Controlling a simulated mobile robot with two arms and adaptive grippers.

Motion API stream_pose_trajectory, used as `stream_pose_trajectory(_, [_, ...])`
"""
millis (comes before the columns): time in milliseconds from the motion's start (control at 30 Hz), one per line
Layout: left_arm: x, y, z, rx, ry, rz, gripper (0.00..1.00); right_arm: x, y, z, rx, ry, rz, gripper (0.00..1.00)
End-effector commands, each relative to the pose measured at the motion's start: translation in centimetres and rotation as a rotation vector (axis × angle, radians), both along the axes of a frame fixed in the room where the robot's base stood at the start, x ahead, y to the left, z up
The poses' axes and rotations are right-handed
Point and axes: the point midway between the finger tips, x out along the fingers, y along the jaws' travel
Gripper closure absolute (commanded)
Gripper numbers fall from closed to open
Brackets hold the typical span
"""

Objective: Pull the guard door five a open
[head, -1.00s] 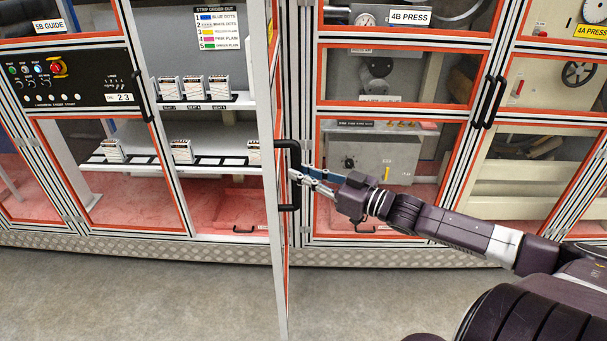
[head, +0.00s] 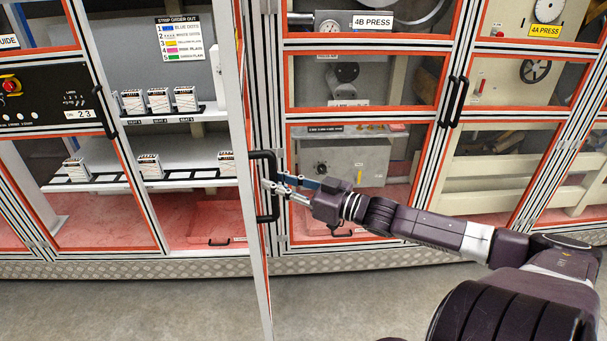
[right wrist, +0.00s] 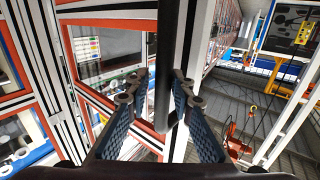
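The guard door (head: 240,120) stands swung far out from the cabinet, seen nearly edge-on in the head view. Its black bar handle (head: 276,212) is on the side facing my right arm. My right gripper (head: 270,184) reaches in from the right and is at this handle. In the right wrist view, the handle bar (right wrist: 166,60) passes between the blue-padded fingertips of the right gripper (right wrist: 160,95), which look closed on it. Exact contact is hard to see. My left gripper is not in view.
Left of the door is an open bay with shelves of small white boxes (head: 160,100) and a red tray (head: 215,225). Closed guards stand right, including the 4B press (head: 372,22) and 4A press (head: 546,31). Grey floor (head: 150,305) in front is clear.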

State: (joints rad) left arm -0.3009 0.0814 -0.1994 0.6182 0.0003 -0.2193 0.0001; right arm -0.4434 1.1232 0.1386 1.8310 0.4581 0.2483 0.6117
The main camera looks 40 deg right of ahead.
Motion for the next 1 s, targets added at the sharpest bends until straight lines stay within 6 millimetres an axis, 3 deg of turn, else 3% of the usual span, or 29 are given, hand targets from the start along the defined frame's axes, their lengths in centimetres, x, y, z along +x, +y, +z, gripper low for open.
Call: stream_pose_trajectory(1000, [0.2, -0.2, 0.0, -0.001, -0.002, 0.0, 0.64, -9.9, -3.4, 0.0, 0.0, 0.001, -0.002, 0.78])
